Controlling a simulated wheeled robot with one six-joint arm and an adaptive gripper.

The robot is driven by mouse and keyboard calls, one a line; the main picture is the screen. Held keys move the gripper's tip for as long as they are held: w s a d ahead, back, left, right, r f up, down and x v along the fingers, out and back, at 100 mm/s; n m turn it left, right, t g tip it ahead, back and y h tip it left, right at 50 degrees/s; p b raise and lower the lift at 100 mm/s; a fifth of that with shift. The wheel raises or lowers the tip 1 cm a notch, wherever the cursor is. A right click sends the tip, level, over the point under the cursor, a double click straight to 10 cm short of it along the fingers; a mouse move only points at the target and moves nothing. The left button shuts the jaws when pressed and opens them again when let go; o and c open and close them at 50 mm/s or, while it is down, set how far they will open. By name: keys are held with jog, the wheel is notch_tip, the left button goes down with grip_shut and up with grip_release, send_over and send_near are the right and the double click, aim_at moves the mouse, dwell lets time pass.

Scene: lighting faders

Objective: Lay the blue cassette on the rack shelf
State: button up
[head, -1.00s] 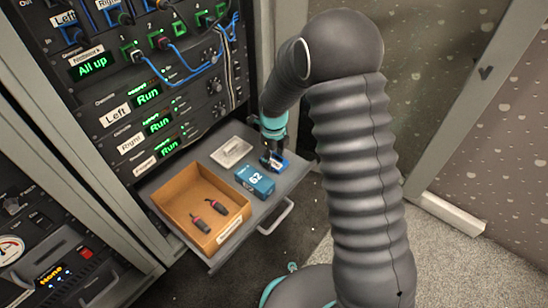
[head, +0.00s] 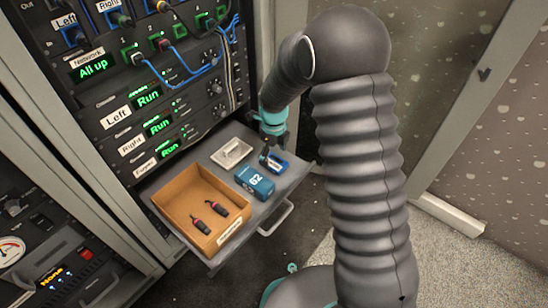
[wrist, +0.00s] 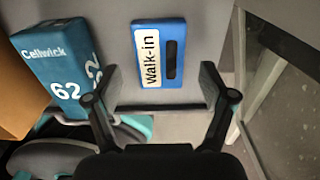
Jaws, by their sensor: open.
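The blue cassette (wrist: 177,34), with a white "Walk-in" label and a dark slot, lies flat on the grey pull-out rack shelf (wrist: 222,28), near its front edge. It also shows in the head view (head: 280,166), partly behind my gripper. My gripper (wrist: 160,82) is open and empty in the wrist view. Its two fingers are spread wider than the cassette, with the cassette apart from both. In the head view my gripper (head: 267,152) is just above and beside the cassette; its fingertips are partly hidden there. The shelf shows in the head view too (head: 292,180).
On the shelf, a blue "62" box (head: 254,182) stands left of the cassette, a white block (head: 231,153) lies behind, and a cardboard tray (head: 170,207) holds two dark plugs. A handle (head: 276,219) juts from the shelf front. Rack units with cables (head: 185,60) rise behind.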

notch_tip(320, 180, up, 9)
jog(key=p, duration=0.1)
notch_tip(320, 180, up, 9)
jog(key=n+t, duration=0.1)
jog(key=n, duration=0.4)
send_over(274, 161)
jog(key=s+d, duration=0.4)
jog(key=d, duration=0.1)
jog(key=s+d+r+n+t, duration=0.1)
jog(key=s+d+r+n, duration=0.2)
jog(key=s+n, duration=0.4)
jog(key=s+d+r+n+t, duration=0.2)
jog(key=s+d+r+n, duration=0.2)
jog(key=s, duration=0.5)
jog(key=s+d+r+n+t, duration=0.1)
jog(key=s+d+r+n, duration=0.3)
jog(key=s+n, duration=0.3)
jog(key=d+n, duration=0.1)
jog(key=n, duration=0.1)
jog(key=shift+s+n+t, duration=0.3)
jog(key=shift+s, duration=0.1)
